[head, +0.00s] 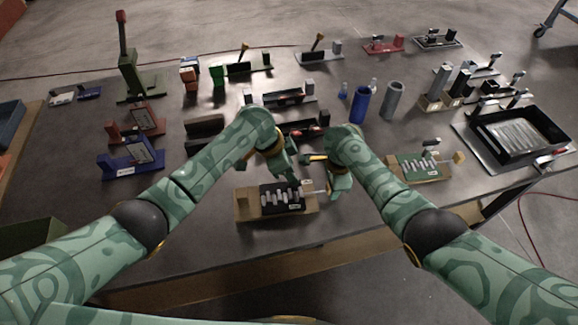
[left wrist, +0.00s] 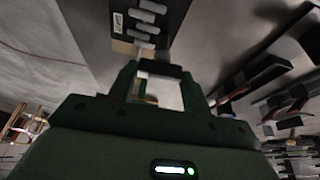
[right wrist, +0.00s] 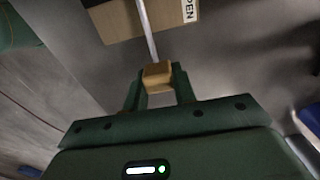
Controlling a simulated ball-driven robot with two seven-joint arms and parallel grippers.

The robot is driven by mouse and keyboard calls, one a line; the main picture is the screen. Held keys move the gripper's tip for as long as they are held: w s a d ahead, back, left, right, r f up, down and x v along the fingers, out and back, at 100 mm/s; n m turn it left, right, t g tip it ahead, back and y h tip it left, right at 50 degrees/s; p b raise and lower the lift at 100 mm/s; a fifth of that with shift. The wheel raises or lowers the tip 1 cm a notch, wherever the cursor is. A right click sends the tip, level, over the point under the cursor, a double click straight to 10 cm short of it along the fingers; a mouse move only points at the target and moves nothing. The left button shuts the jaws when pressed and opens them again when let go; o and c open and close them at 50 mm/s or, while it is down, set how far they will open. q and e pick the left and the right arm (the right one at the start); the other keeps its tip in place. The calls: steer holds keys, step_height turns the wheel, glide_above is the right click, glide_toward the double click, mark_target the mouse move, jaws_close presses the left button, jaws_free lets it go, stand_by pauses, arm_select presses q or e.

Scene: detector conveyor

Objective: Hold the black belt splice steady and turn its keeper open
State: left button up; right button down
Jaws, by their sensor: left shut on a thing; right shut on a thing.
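The black belt splice (head: 268,199), a dark plate with a row of grey bars, sits on a wooden base (head: 243,207) at the table's front. In the left wrist view the splice (left wrist: 146,14) shows at the top. The keeper's pale rod (right wrist: 147,32) runs from the base to a tan knob (right wrist: 157,76). My right gripper (head: 335,191) is shut on that knob, right of the base.
A green splice (head: 410,168) with a yellow knob (head: 458,157) lies to the right. Blue (head: 359,105) and grey (head: 392,99) cylinders stand behind my arms. A black tray (head: 475,142) is at far right. The table front left of the base is clear.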

arm_select(q)
steer(key=n, duration=0.2)
steer(key=n+t, duration=0.1)
steer(key=n, duration=0.1)
steer(key=shift+s+t+y, duration=0.15)
steer(key=shift+t+y, duration=0.15)
steer(key=shift+y, duration=0.1)
steer(key=shift+d+n+t+y, duration=0.1)
steer(key=shift+n+t+y, duration=0.3)
steer(key=shift+n, duration=1.5)
steer(key=o, duration=1)
